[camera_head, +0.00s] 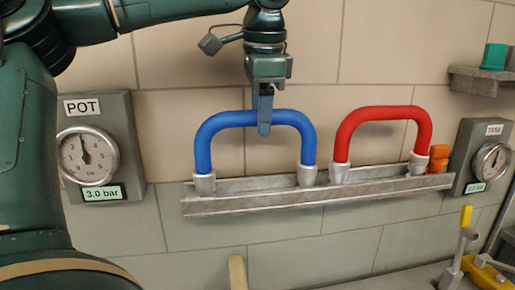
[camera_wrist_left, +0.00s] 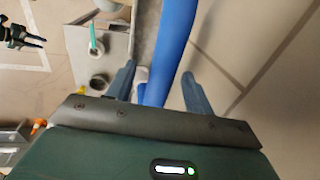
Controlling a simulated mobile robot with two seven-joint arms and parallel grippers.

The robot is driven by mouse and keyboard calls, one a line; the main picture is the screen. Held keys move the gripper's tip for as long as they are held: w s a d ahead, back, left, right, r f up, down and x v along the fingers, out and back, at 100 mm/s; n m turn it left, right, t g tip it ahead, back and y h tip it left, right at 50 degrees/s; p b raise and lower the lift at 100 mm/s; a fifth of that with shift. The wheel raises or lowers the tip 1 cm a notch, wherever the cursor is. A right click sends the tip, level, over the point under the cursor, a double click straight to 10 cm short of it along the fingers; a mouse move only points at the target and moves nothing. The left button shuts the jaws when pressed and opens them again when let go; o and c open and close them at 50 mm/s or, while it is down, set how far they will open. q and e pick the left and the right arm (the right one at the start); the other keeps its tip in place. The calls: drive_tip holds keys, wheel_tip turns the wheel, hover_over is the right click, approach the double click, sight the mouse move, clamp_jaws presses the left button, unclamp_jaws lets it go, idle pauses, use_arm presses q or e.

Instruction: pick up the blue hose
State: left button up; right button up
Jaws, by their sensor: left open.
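The blue hose (camera_head: 209,143) is an upside-down U, with both ends in grey fittings on a metal wall rail (camera_head: 260,200). My left gripper (camera_head: 264,128) comes down from above onto the middle of its top stretch. In the left wrist view the blue hose (camera_wrist_left: 172,45) runs between the two fingers of my open left gripper (camera_wrist_left: 160,90), with gaps showing beside it. A dark two-pronged gripper (camera_wrist_left: 38,42), apparently my right one, shows small at the left edge of that view; its opening is unclear.
A red hose (camera_head: 375,113) stands on the same rail to the right, beside an orange fitting (camera_head: 438,158). Gauges marked POT (camera_head: 88,157) and TANK (camera_head: 490,161) flank the rail. A shelf (camera_head: 480,80) with a green item is at upper right. A yellow-handled valve (camera_head: 465,216) is at lower right.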

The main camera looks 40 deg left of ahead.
use_arm(q)
drive_tip(key=f, duration=0.3)
drive_tip(key=shift+w+a+f, duration=0.15)
drive_tip(key=shift+w+a, duration=0.1)
drive_tip(key=shift+a, duration=0.15)
clamp_jaws()
